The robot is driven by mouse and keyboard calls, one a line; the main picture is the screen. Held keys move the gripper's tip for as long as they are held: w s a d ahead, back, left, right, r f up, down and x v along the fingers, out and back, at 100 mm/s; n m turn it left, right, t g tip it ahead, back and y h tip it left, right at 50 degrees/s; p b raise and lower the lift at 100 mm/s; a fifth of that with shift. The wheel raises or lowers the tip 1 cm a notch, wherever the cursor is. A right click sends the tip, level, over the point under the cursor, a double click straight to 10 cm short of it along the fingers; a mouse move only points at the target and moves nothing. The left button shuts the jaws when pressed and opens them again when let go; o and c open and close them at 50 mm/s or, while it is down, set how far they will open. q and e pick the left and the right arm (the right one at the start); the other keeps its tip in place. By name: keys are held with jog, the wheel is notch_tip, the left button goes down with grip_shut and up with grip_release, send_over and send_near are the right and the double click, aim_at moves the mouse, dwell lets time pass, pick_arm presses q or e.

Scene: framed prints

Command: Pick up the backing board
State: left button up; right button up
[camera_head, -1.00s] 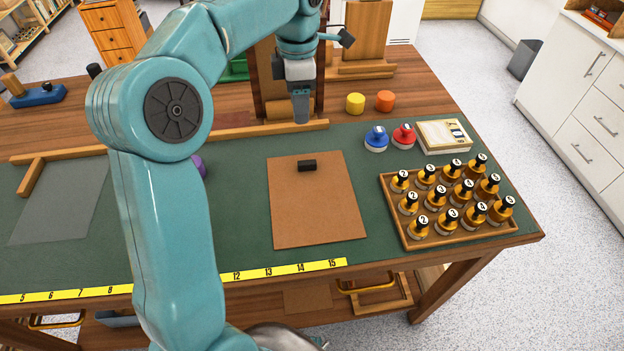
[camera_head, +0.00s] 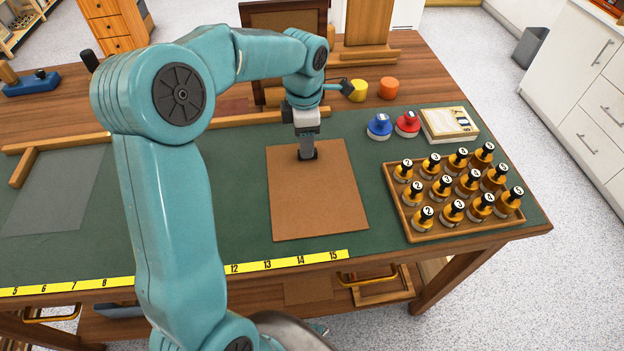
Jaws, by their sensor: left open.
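The backing board (camera_head: 318,205) is a flat brown sheet lying on the green mat of the workbench. A small black knob stands near its far edge, now mostly hidden by my gripper. My left gripper (camera_head: 308,156) points straight down at the knob, its fingertips down at or around it. The jaws are open, but the finger gap is too small to make out. My right gripper is not in view.
A wooden tray (camera_head: 408,234) of several numbered amber bottles stands right of the board. Blue (camera_head: 379,126) and red (camera_head: 407,124) knobbed pieces and a cream box (camera_head: 449,124) sit behind it. A wooden strip (camera_head: 222,121) lies along the mat's back. A clear sheet (camera_head: 60,195) lies at left.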

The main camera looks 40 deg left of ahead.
pick_arm(q)
notch_tip(320, 180, down, 3)
jog(key=shift+r, duration=0.2)
grip_shut()
jog(key=shift+r, duration=0.1)
